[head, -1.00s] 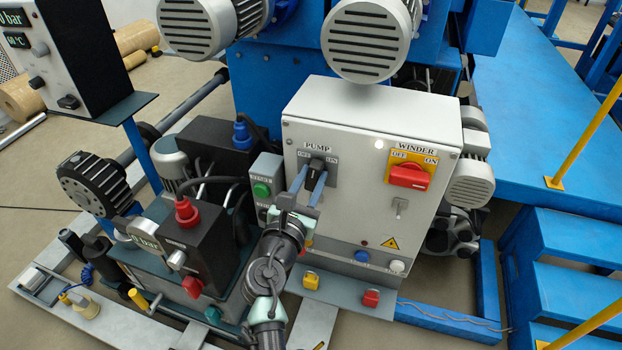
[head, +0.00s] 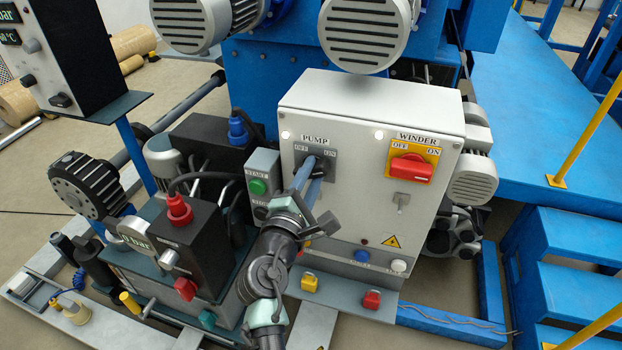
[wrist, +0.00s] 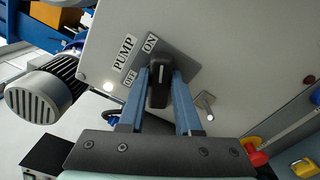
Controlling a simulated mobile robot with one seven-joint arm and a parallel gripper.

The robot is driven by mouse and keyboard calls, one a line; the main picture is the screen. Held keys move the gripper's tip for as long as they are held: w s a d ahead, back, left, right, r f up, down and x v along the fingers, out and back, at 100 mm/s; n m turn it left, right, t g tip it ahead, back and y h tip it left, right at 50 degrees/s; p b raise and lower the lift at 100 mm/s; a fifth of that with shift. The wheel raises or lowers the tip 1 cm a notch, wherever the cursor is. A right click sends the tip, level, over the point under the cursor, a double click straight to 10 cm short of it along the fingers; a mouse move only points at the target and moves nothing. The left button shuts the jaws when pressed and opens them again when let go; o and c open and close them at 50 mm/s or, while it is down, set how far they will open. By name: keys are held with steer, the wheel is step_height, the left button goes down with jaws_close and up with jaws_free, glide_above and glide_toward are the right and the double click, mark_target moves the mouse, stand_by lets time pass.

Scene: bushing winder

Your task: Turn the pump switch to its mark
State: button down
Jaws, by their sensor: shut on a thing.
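The pump switch is a black knob on a grey plate below the PUMP label, with OFF at left and ON at right in the head view (head: 320,161). In the wrist view the knob (wrist: 158,85) stands between my two blue fingers. Its upper end, with a white line, points roughly toward the ON mark (wrist: 150,44). My gripper (head: 308,181) is shut on the knob, and the fingers partly hide it in the head view. A white lamp (head: 285,134) left of the PUMP label is lit.
The red winder switch (head: 410,168) on a yellow plate is to the right on the same white cabinet (head: 375,105), with a small lever (head: 401,200) below it. A green start button (head: 258,187) sits on a grey box close to the left.

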steer(key=m, duration=0.1)
steer(key=m+b, duration=0.1)
steer(key=m, duration=0.1)
steer(key=m+b, duration=0.1)
steer(key=m, duration=0.1)
steer(key=shift+f, duration=0.25)
steer(key=shift+m+b, duration=0.3)
steer(key=c, duration=0.6)
jaws_free()
steer(key=shift+r, duration=0.1)
steer(key=p+v, duration=0.3)
steer(key=v, duration=1)
